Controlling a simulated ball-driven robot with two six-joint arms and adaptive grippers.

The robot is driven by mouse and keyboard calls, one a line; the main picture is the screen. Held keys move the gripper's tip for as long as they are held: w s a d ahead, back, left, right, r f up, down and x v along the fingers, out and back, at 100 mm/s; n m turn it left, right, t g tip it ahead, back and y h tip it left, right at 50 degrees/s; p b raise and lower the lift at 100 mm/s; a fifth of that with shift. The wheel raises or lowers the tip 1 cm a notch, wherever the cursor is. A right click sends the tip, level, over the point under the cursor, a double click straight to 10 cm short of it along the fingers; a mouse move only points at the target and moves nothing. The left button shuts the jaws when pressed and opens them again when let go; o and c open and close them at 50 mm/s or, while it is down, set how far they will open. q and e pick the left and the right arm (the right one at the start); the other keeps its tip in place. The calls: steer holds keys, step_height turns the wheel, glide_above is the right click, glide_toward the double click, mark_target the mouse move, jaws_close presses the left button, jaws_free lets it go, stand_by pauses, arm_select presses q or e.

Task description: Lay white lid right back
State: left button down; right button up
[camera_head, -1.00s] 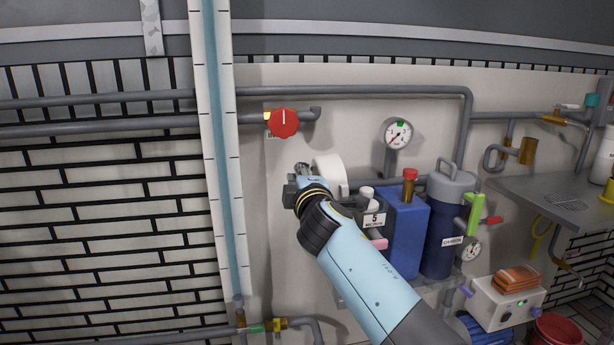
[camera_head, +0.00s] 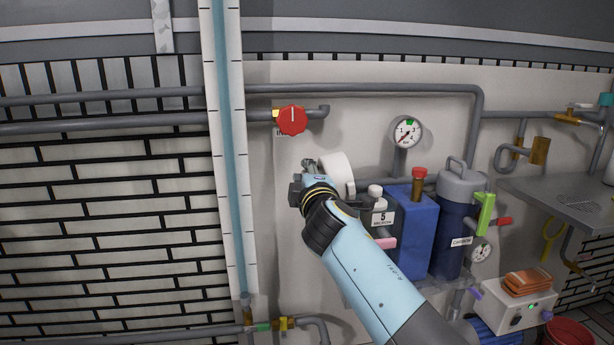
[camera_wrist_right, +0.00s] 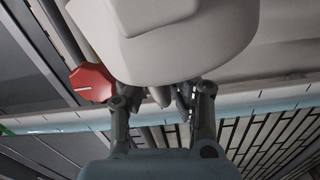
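The white lid (camera_head: 337,172) is a thick round piece, held up beside the wall panel, left of the filter housings. In the right wrist view the lid (camera_wrist_right: 165,45) fills the top middle, right in front of the fingers. My right gripper (camera_head: 309,166) is at the lid's left side. In the right wrist view its two fingers (camera_wrist_right: 170,96) bend inward at the lid's lower edge and appear closed on it; the very tips are partly hidden. My left gripper is not in view.
A red valve knob (camera_head: 292,120) sits on the pipe above the gripper. A pressure gauge (camera_head: 407,132), a small white-capped bottle (camera_head: 375,192), a blue canister (camera_head: 407,235) and a dark carbon filter (camera_head: 456,225) stand right of the lid. A grey shelf (camera_head: 560,200) is at far right.

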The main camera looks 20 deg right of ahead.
steer(key=shift+s+a+f, duration=0.15)
steer(key=shift+s+f, duration=0.05)
steer(key=shift+f, duration=0.45)
steer(key=r+v, duration=0.1)
steer(key=v, duration=0.6)
steer(key=shift+r, duration=0.1)
